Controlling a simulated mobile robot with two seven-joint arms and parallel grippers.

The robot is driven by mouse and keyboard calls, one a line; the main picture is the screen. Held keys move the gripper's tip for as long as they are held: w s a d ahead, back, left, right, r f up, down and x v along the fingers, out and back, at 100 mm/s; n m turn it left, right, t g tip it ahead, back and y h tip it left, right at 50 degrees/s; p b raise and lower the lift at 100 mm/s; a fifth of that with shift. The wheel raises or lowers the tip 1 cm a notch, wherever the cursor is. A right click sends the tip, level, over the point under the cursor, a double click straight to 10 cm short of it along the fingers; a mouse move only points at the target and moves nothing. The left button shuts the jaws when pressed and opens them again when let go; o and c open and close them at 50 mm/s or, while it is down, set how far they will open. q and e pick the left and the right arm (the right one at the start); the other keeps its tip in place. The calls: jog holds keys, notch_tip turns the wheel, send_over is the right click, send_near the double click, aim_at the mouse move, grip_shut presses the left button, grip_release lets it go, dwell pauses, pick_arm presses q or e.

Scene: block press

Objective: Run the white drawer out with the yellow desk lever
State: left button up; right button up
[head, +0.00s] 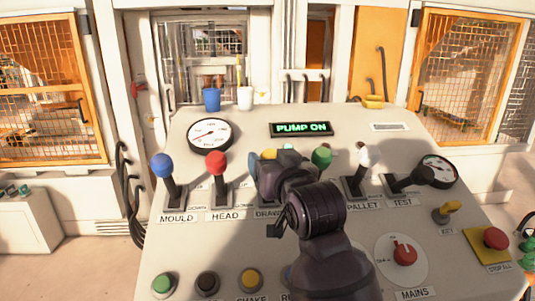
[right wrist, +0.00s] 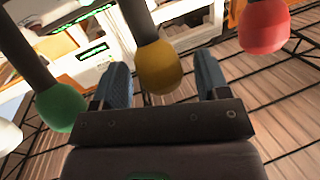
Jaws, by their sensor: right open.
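The yellow desk lever's knob (head: 269,154) shows only as a small patch in the head view, behind my right gripper (head: 271,160). The label below it starts with "DRAW"; the rest is covered by my arm. In the right wrist view the yellow knob (right wrist: 157,67) sits between the two blue-grey fingers of my right gripper (right wrist: 164,80). The fingers are apart, with visible gaps on both sides of the knob. I cannot make out the white drawer in either view. My left gripper is not in view.
The red HEAD lever (head: 216,164) stands left of the yellow one, the green lever (head: 321,157) right. Blue MOULD (head: 162,166) and white PALLET (head: 361,155) levers stand farther out. The display (head: 301,129) reads PUMP ON. Cups (head: 245,98) stand at the desk's back edge.

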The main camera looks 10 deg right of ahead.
jog(key=shift+x, duration=1.35)
